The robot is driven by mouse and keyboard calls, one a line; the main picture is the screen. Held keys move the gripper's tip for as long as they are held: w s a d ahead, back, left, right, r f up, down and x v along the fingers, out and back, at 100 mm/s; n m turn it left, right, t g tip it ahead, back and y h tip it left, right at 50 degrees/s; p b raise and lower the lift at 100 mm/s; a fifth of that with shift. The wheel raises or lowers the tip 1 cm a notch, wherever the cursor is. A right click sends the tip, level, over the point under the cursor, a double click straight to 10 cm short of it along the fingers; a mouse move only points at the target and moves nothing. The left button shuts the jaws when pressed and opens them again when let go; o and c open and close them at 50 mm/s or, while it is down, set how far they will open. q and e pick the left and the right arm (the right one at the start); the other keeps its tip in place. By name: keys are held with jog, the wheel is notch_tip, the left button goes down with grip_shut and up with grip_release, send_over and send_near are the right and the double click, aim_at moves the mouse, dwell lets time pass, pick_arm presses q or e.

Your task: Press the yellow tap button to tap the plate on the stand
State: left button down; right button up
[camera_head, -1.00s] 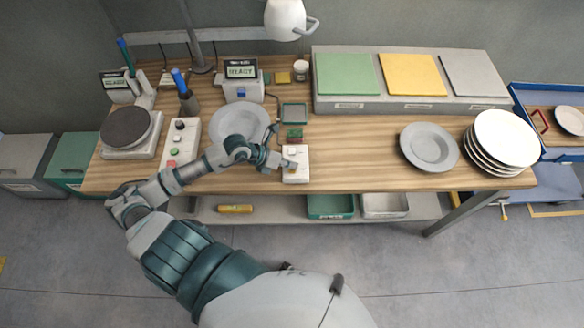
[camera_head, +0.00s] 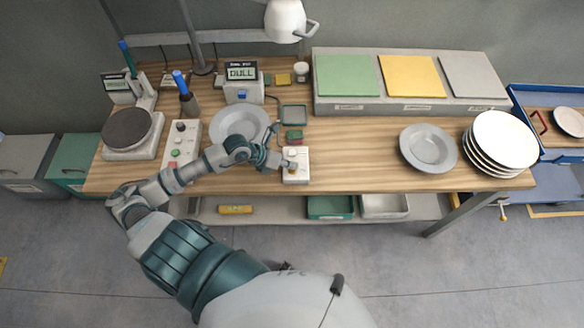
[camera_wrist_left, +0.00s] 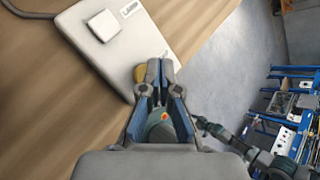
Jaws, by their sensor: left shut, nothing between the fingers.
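A white button box (camera_head: 296,174) sits near the front edge of the wooden table; it also shows in the left wrist view (camera_wrist_left: 125,40). The yellow tap button (camera_wrist_left: 140,74) is mostly hidden by my fingers in the wrist view. A white square button (camera_wrist_left: 104,25) is on the same box, clear of the fingers. My left gripper (camera_head: 287,164) is shut and empty, its tips at the yellow button; it also shows in the wrist view (camera_wrist_left: 160,72). Contact is hard to tell. A grey plate (camera_head: 240,117) lies behind my wrist, its stand hidden. A display (camera_head: 241,72) reads "DULL".
A second control box (camera_head: 181,142) and a round dark turntable (camera_head: 127,128) are at the left. A loose grey plate (camera_head: 429,147) and a stack of white plates (camera_head: 505,138) stand at the right. Green, yellow and grey pads (camera_head: 413,76) lie behind. The table's middle right is clear.

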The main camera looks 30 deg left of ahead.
pick_arm(q)
jog(key=shift+r, duration=0.3)
notch_tip(320, 180, up, 5)
jog(key=p, duration=0.4)
dwell(0.5)
dwell(0.4)
